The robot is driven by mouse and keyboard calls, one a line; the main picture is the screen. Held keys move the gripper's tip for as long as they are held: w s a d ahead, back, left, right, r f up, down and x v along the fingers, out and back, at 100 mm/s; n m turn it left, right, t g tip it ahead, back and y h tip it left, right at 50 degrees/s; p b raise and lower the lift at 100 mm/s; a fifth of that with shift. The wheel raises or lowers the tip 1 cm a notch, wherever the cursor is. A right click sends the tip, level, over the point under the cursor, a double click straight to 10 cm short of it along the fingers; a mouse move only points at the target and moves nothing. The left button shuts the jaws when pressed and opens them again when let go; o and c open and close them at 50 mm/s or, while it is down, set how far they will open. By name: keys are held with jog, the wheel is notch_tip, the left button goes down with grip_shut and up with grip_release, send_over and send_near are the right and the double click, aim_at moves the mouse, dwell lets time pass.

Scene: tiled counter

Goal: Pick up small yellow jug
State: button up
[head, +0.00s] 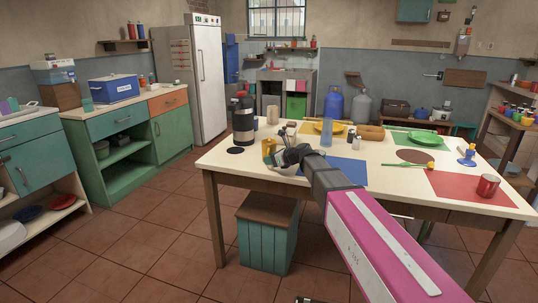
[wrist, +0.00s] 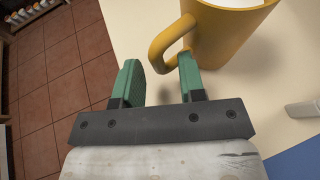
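The small yellow jug (head: 267,147) stands upright near the left end of the cream table, just beyond my gripper (head: 279,158). In the wrist view the jug (wrist: 232,32) is at the top right, cut off by the frame edge, with its handle toward me. My gripper (wrist: 158,78) is open, its two green fingers well apart. The jug's handle (wrist: 160,50) reaches into the space ahead of and between the fingers. The right fingertip is close to the handle's loop; I cannot tell whether it touches.
A dark flask (head: 243,122) stands left of the jug on the table (head: 222,158). Small bottles and jars (head: 291,134) stand behind the gripper. A blue mat (head: 345,172) lies to the right. Left of the table is open tiled floor (head: 150,220).

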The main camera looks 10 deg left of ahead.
grip_shut()
jog(key=shift+r, duration=0.1)
jog(key=shift+r, duration=0.5)
jog(key=s+a+r, duration=0.3)
jog(key=s+r, duration=0.7)
jog(key=s, duration=0.1)
jog(key=shift+a, duration=0.3)
jog(key=shift+s+f, duration=0.1)
